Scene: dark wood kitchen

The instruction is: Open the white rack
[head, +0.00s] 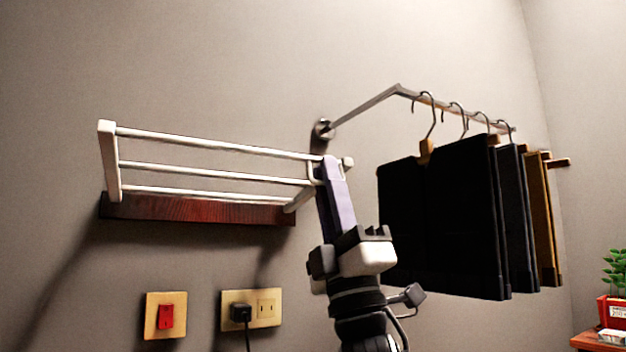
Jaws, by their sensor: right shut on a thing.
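The white rack (218,144) is on the wall at the left of the head view, with white bars in a frame above a dark red wooden board (200,209). The frame stands out from the wall at an angle. My right gripper (328,172) comes up from below and is shut on the rack's right end, by the end of the bars. Its purple fingers hide part of that end. My left gripper is not in view.
To the right, a metal wall rail (365,107) holds several dark garments (450,215) on hangers, close to my right gripper. Below the rack are a red switch (166,316) and a socket with a black plug (241,312). A potted plant (615,270) stands at the lower right.

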